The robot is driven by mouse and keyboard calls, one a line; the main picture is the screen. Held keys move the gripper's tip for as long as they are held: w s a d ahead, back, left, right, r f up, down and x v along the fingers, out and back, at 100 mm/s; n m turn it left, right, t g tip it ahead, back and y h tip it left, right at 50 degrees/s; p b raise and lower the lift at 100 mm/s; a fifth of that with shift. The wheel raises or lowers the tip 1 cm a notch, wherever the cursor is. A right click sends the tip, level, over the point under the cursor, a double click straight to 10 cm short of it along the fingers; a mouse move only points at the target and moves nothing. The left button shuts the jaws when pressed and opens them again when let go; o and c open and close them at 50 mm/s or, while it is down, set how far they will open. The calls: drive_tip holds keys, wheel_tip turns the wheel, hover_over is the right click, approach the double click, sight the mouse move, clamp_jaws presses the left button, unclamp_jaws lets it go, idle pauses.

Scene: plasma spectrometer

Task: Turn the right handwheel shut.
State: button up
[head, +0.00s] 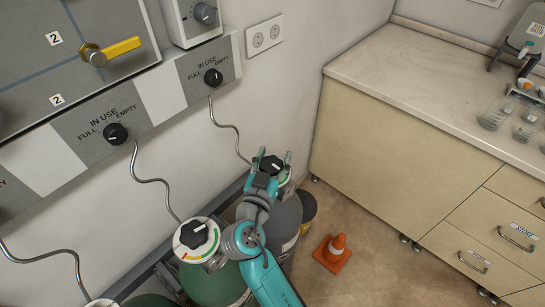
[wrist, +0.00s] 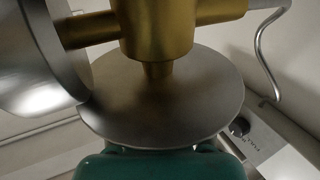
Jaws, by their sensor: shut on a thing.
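The right handwheel (head: 272,165) is a black knob on a round pale dial plate with a green mark at its edge, on top of the grey cylinder (head: 286,212) in the head view. My gripper (head: 271,158) has its two teal fingers on either side of this knob and is shut on it. In the wrist view, the underside of the grey dial plate (wrist: 165,95) and the brass valve body (wrist: 165,25) fill the middle. My teal gripper (wrist: 160,160) is at the bottom edge; the knob itself is hidden there by the plate. The knob's exact turn angle is unclear.
Another black handwheel (head: 194,235) on a green cylinder (head: 215,285) stands close at the left of my arm. An orange cone (head: 336,247) is on the floor at right, before the cabinet (head: 400,150). Wall panel knobs (head: 213,78) and thin pipes (head: 233,130) are behind.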

drive_tip(key=shift+d+f+m+g+h, duration=0.15)
drive_tip(key=shift+m+g+h, duration=0.15)
drive_tip(key=shift+h, duration=0.3)
drive_tip(key=o, duration=1)
drive_tip(key=v, duration=1.2)
drive_tip(key=shift+s, duration=0.1)
